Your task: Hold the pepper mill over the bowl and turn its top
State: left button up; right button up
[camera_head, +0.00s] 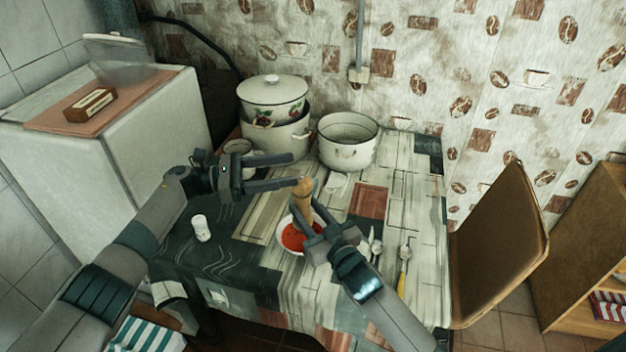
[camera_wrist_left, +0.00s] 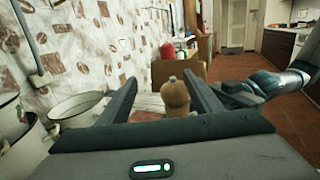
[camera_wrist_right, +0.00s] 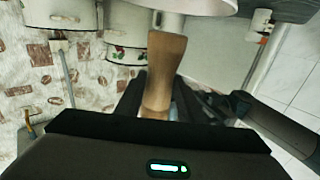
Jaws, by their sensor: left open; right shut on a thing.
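The wooden pepper mill (camera_head: 303,198) stands roughly upright over the bowl (camera_head: 284,238), a white one with red soup in it. My right gripper (camera_head: 309,222) is shut on the mill's lower body. The mill also shows in the right wrist view (camera_wrist_right: 165,60), with the bowl's pale rim at the top edge. My left gripper (camera_head: 297,170) is open at the height of the mill's top. In the left wrist view the mill's rounded head (camera_wrist_left: 175,92) shows between the spread fingers, which do not look closed on it.
A lidded pot with painted fruit (camera_head: 273,95) sits on a larger pot behind my left gripper. An open white pot (camera_head: 348,143) stands to its right. A white shaker (camera_head: 201,228) is at the left, and cutlery (camera_head: 405,258) lies right of my right gripper. A chair (camera_head: 500,250) stands at the right.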

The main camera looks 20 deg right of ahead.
aim_at(292, 189)
pick_arm(q)
jog(key=s+a+f+n+t, duration=0.1)
jog(key=n+t, duration=0.1)
jog(key=s+a+f+n+t, duration=0.1)
jog(key=s+t, duration=0.1)
jog(key=t, duration=0.1)
jog(key=s+a+f+n+t+y, duration=0.1)
jog(key=s+n+t, duration=0.1)
jog(key=t, duration=0.1)
jog(key=shift+a+f+n, duration=0.1)
jog(key=shift+f+n, duration=0.15)
jog(key=shift+n, duration=0.05)
jog(key=shift+s+a+f+t, duration=0.2)
jog(key=shift+s+a+t, duration=0.15)
jog(key=shift+t, duration=0.35)
jog(key=shift+d, duration=0.15)
jog(key=x, duration=1.1)
jog(key=shift+w+d+f, duration=0.2)
jog(key=shift+d, duration=0.2)
jog(key=c, duration=1.1)
